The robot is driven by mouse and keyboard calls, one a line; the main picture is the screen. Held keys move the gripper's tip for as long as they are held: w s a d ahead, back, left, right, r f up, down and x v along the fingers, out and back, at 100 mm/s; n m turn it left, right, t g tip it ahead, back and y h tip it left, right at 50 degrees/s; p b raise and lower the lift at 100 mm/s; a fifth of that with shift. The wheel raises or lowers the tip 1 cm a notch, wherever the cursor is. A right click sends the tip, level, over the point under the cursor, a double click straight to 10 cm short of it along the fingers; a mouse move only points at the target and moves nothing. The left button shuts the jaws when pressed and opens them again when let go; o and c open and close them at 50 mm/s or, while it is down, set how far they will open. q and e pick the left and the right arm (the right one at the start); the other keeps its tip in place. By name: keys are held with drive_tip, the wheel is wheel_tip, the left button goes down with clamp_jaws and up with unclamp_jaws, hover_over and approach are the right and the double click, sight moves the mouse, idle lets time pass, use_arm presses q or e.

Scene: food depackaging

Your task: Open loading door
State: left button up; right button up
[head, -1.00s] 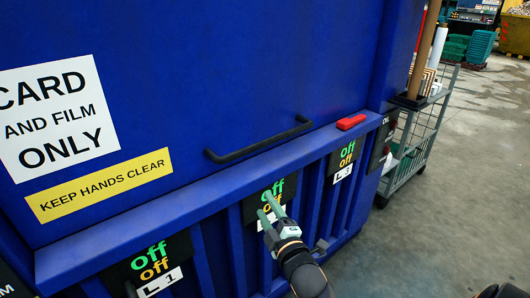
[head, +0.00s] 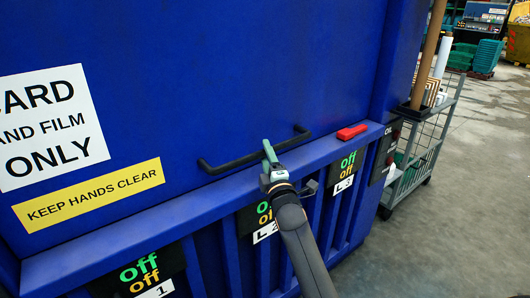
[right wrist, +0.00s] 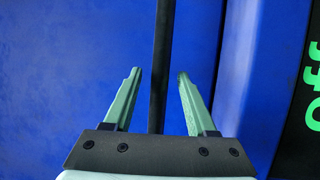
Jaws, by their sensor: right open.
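The loading door (head: 220,70) is the big blue panel of the baler in the head view, and it looks closed. Its black bar handle (head: 231,162) runs along the lower part of the door. My right gripper (head: 268,152) is at the middle of the handle. In the right wrist view the open fingers (right wrist: 158,100) stand on either side of the black handle (right wrist: 161,60), with a gap on both sides. The blue door face (right wrist: 60,70) lies behind. My left gripper is not in view.
A red block (head: 351,132) sits on the ledge right of the handle. Below are panels marked "off", such as L3 (head: 346,168). A wire trolley (head: 425,140) with rolls stands at the right. Concrete floor (head: 480,190) is open beyond it.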

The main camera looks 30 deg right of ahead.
drive_tip(key=shift+w+d+r, duration=0.15)
drive_tip(key=shift+w+d, duration=0.1)
drive_tip(key=shift+w, duration=0.4)
clamp_jaws()
idle(1.1)
